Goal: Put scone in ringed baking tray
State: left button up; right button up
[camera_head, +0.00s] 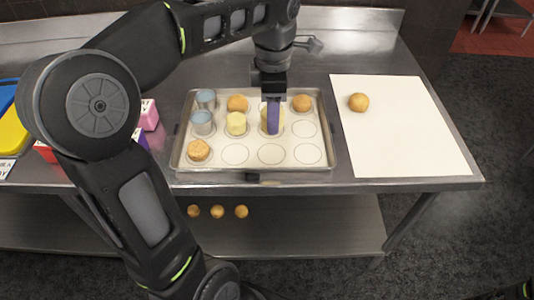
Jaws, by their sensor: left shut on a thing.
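A ringed baking tray (235,168) lies on the steel table with printed circles on its white liner. My left gripper (273,130) points down over the tray's middle row. It is shut on a pale yellow round piece (281,121), partly hidden behind its fingers; I cannot tell whether the piece touches the tray. Golden scones sit in the tray at back middle (237,103), back right (301,103) and front left (199,150). Another golden scone (358,102) lies on the white sheet.
Two blue-grey cylinders (202,122) and another pale yellow piece (236,124) stand in the tray. Its front middle and right circles are free. The white sheet (405,135) is mostly bare. Three golden rounds (217,211) lie on the lower shelf. Coloured boxes (149,115) stand left.

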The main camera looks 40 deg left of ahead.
pick_arm(q)
send_over(271, 154)
jog(key=shift+f, duration=3.1)
jog(key=shift+f+p, duration=0.3)
jog(key=shift+f, duration=1.55)
jog(key=shift+f, duration=0.25)
jog(key=o, duration=1.4)
jog(key=shift+r, duration=0.1)
jog(key=shift+c, duration=0.2)
notch_tip(271, 154, up, 12)
jog(key=shift+r, duration=0.15)
